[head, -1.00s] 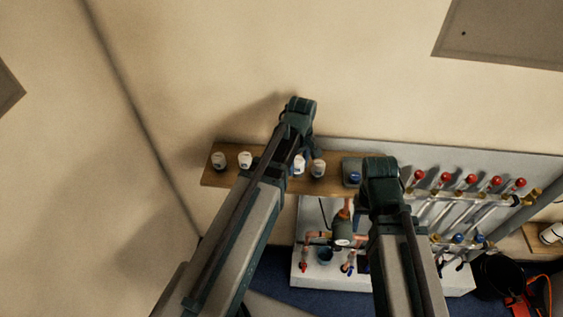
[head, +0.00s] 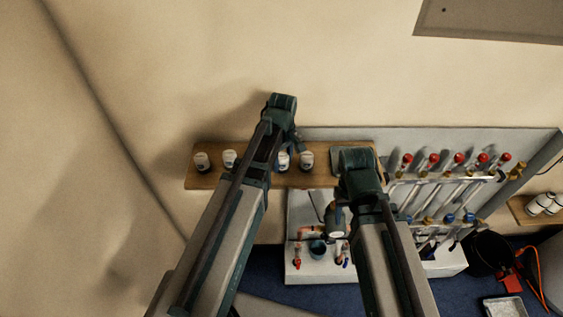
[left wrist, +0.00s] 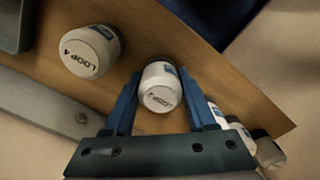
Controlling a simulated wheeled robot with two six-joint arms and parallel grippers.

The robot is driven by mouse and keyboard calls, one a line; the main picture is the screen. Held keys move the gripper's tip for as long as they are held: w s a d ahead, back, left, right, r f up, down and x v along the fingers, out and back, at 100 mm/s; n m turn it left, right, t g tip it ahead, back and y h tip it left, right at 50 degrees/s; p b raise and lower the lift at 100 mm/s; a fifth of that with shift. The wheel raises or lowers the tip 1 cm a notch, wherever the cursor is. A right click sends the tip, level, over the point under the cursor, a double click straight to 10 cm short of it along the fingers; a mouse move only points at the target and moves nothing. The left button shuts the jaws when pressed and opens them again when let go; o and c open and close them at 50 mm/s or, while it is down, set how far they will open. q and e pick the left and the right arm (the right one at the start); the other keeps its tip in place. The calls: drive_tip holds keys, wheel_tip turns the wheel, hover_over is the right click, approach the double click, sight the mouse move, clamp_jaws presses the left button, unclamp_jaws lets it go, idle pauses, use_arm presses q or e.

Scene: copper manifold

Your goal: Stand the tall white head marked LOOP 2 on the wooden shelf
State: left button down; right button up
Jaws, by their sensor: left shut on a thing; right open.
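The wooden shelf (head: 215,182) runs along the wall and carries a row of white heads. My left gripper (head: 291,152) is over the shelf. In the left wrist view its blue fingers (left wrist: 165,100) are shut around a white head (left wrist: 160,85) with dark lettering. The word LOOP shows, but its number is hard to read. That head is at the shelf surface; whether it touches the wood is unclear. A head marked LOOP 4 (left wrist: 90,48) stands beside it, apart from the fingers. My right gripper (head: 358,170) is open above the shelf's right end, its fingertips mostly hidden.
More white heads (head: 201,161) stand farther left on the shelf. A black bucket (head: 490,252) and a pale tray (head: 503,307) are at lower right.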

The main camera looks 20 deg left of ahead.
sight(283, 156)
use_arm(q)
drive_tip(key=shift+f, duration=0.2)
drive_tip(key=shift+c, duration=1)
unclamp_jaws()
drive_tip(key=shift+r, duration=0.1)
wheel_tip(283, 156, up, 12)
drive_tip(key=p, duration=1.2)
drive_tip(key=shift+r, duration=0.15)
drive_tip(key=s+d+m+y, duration=0.1)
drive_tip(key=s+d+m, duration=0.9)
drive_tip(key=s+m, duration=0.4)
drive_tip(key=shift+s+d+m, duration=0.15)
drive_tip(key=shift+d+m, duration=0.05)
drive_tip(key=shift+m, duration=0.2)
